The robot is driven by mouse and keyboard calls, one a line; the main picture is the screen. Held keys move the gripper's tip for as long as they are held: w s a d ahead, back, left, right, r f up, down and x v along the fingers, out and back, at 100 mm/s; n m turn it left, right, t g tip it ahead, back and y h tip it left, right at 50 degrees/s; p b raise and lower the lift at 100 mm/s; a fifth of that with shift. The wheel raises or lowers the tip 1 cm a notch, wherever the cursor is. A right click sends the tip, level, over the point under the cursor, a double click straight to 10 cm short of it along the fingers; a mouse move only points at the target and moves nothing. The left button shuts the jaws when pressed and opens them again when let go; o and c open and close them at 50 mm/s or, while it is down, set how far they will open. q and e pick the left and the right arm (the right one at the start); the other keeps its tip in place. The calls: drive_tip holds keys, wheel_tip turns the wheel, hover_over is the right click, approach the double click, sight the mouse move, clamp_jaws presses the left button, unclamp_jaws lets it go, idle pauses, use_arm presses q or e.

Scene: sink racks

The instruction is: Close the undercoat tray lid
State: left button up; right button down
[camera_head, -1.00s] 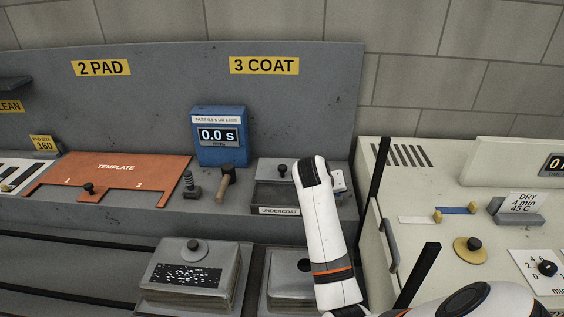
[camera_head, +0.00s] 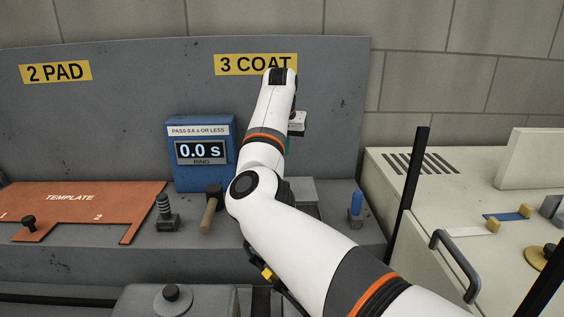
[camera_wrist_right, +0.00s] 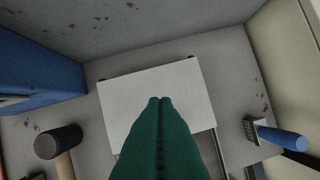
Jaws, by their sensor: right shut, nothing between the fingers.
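The undercoat tray lid is a pale flat plate (camera_wrist_right: 120,110) in the right wrist view. Narrow rails run from its near edge. In the head view only a grey corner of it (camera_head: 306,192) shows beside my right arm. The arm hides the tray's front and label, and I cannot see the lid's knob. My right gripper (camera_wrist_right: 158,100) is shut and empty, its green fingers together over the middle of the plate; I cannot tell whether they touch it. In the head view my arm mostly hides this gripper. My left gripper is not in view.
A blue timer (camera_head: 201,150) reading 0.0 s stands left of the tray. A dark-headed, wooden-handled tool (camera_head: 210,208) lies near it, and a blue-handled brush (camera_head: 356,205) is at the right. The back panel rises behind. A pale machine (camera_head: 425,190) stands right.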

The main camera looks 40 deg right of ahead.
drive_tip(key=p+x, duration=0.1)
drive_tip(key=x, duration=0.8)
drive_tip(key=shift+p, duration=0.35)
drive_tip(key=shift+s+a+r, duration=0.2)
drive_tip(key=shift+s+a, duration=0.55)
drive_tip(key=shift+a, duration=0.35)
drive_tip(key=shift+s+a+p, duration=0.35)
drive_tip(key=shift+a+p, duration=0.05)
drive_tip(key=shift+a, duration=0.15)
drive_tip(key=shift+s+f, duration=0.1)
